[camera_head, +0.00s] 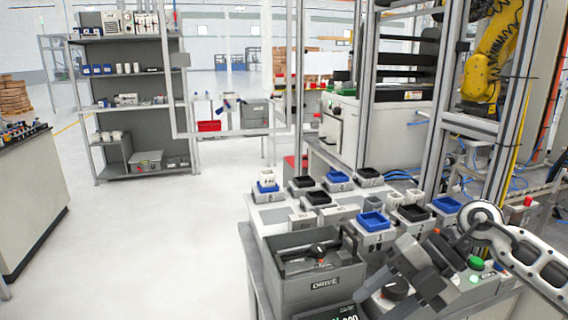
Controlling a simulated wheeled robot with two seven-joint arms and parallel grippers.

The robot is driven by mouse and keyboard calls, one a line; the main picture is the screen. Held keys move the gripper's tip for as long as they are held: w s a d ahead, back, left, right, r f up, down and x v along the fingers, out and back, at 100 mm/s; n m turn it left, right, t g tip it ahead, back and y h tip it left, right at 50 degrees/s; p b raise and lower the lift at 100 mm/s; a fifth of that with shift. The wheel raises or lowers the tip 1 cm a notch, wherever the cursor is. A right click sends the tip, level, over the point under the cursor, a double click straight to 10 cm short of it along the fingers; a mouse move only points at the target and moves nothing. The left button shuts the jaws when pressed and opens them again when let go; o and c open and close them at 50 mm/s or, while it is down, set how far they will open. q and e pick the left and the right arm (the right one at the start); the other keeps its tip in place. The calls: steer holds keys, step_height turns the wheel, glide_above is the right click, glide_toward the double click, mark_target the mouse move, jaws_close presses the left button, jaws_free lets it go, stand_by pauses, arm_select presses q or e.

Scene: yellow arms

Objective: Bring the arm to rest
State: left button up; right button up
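My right arm (532,262) comes in from the right edge, white with dark slots. Its grey gripper (408,272) hangs over the front right of the workbench, above the button panel. The fingers blend with the grey things behind them, so I cannot tell whether they are open or shut. I see no object clearly held in them. My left arm and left gripper are not in view.
A grey bin marked DRIVE (322,284) stands at the bench's front left. Small blue bins (372,221) and black bins (318,198) stand behind it. A button panel (474,285) lies below my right arm. The floor (170,240) to the left is clear.

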steer(key=s+a+m+t+y, duration=0.2)
steer(key=a+m+t+y, duration=0.8)
steer(key=a+m+t, duration=0.1)
steer(key=d+f+m+t+h, duration=0.65)
steer(key=f+m+h, duration=0.3)
steer(key=m, duration=0.25)
steer(key=s+d+f+m+g+h, duration=0.2)
steer(key=s+f+m+g+h, duration=0.1)
steer(key=s+f, duration=0.3)
steer(key=s+d+f+m+g+h, duration=0.1)
steer(key=s+f+m+g+h, duration=0.2)
steer(key=s+f, duration=0.4)
step_height(320, 180, down, 4)
steer(key=shift+s+d+r+m+h, duration=0.15)
steer(key=shift+d+m+h, duration=0.25)
steer(key=shift+m+h, duration=0.25)
